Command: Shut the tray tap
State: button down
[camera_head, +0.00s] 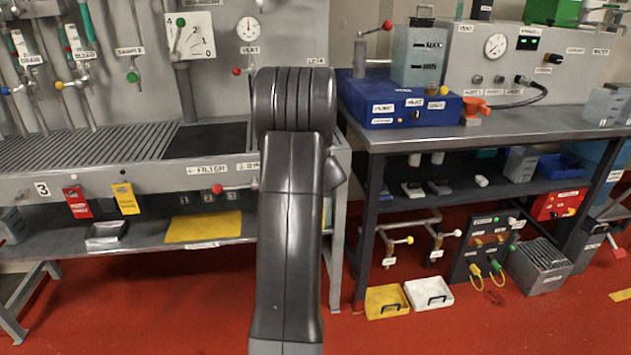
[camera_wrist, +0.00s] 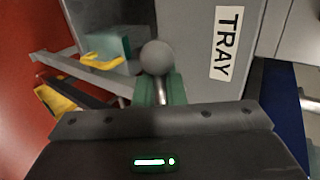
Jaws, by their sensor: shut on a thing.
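The tray tap (camera_wrist: 156,57) shows in the wrist view as a grey ball knob on a short stem, in front of a grey panel. A white label reading TRAY (camera_wrist: 227,42) is on that panel, to the right of the knob. My gripper (camera_wrist: 158,90) has its green finger pads on either side of the stem, just below the knob in the picture, and is shut on it. The tap's body and the lever's angle are hidden. In the head view my arm covers the gripper and the tap.
A sink bench (camera_head: 120,180) with a red-knobbed lever (camera_head: 217,189) on its front stands at left. A grey workbench (camera_head: 480,128) at right bears a blue box (camera_head: 400,105). Yellow (camera_head: 387,301) and white (camera_head: 428,293) trays lie on the red floor.

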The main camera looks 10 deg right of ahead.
jog(key=c, duration=1.7)
grip_release()
jog(key=p+v, duration=0.1)
jog(key=v, duration=1.2)
jog(key=shift+s+r, duration=0.2)
jog(key=shift+s, duration=0.15)
jog(key=b+x, duration=0.1)
jog(key=x, duration=1.2)
jog(key=shift+w+f, duration=0.2)
jog(key=shift+w, duration=0.15)
